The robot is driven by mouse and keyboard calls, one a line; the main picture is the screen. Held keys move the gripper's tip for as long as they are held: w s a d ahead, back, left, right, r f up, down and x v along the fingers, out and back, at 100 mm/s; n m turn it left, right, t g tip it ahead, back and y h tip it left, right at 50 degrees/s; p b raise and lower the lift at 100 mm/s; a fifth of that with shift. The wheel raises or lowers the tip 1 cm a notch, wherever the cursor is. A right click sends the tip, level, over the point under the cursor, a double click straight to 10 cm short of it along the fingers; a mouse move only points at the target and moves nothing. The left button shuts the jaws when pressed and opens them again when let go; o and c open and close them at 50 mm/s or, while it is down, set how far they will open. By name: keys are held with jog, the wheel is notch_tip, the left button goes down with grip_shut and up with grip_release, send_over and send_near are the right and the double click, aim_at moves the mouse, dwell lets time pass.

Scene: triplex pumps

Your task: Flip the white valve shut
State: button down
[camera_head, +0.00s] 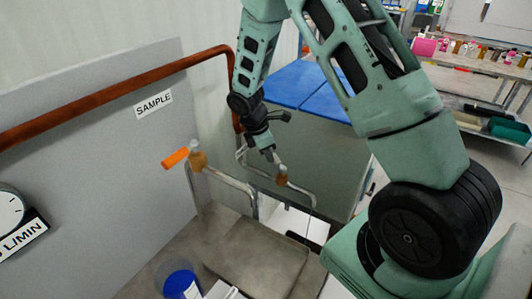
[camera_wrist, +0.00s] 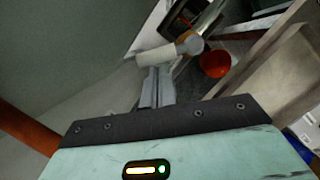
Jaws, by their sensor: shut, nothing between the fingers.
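The white valve (camera_head: 282,172) sits on a brass-coloured body on a bent metal pipe, right of centre in the head view. In the wrist view its white handle (camera_wrist: 156,56) lies roughly crosswise just beyond my fingertips, with a grey rounded cap at its right end. My gripper (camera_head: 270,153) is shut and empty. Its fingers (camera_wrist: 157,76) point at the handle, very close to it; I cannot tell whether they touch. In the head view my fingers and wrist partly hide the handle.
A second valve with an orange handle (camera_head: 176,158) is on a pipe to the left, by the grey panel (camera_head: 110,140) labelled SAMPLE. A copper pipe (camera_head: 110,95) crosses the panel. A tray (camera_head: 258,258) and a blue-and-white container (camera_head: 181,285) are below.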

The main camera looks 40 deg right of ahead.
jog(key=d+m, duration=0.1)
jog(key=m, duration=0.1)
jog(key=d+m+g+p, duration=0.1)
jog(key=m, duration=0.1)
jog(key=shift+d+m+y, duration=0.15)
jog(key=shift+m+y, duration=0.15)
jog(key=shift+y, duration=0.1)
jog(key=m, duration=0.1)
jog(key=d+m, duration=0.1)
jog(key=m, duration=0.1)
jog(key=s+d+m+g+y, duration=0.1)
jog(key=m, duration=0.1)
jog(key=shift+d+p, duration=0.1)
jog(key=shift+p, duration=0.2)
jog(key=shift+m, duration=0.3)
jog(key=b+v, duration=0.3)
jog(key=v, duration=1.4)
jog(key=shift+d+r, duration=0.2)
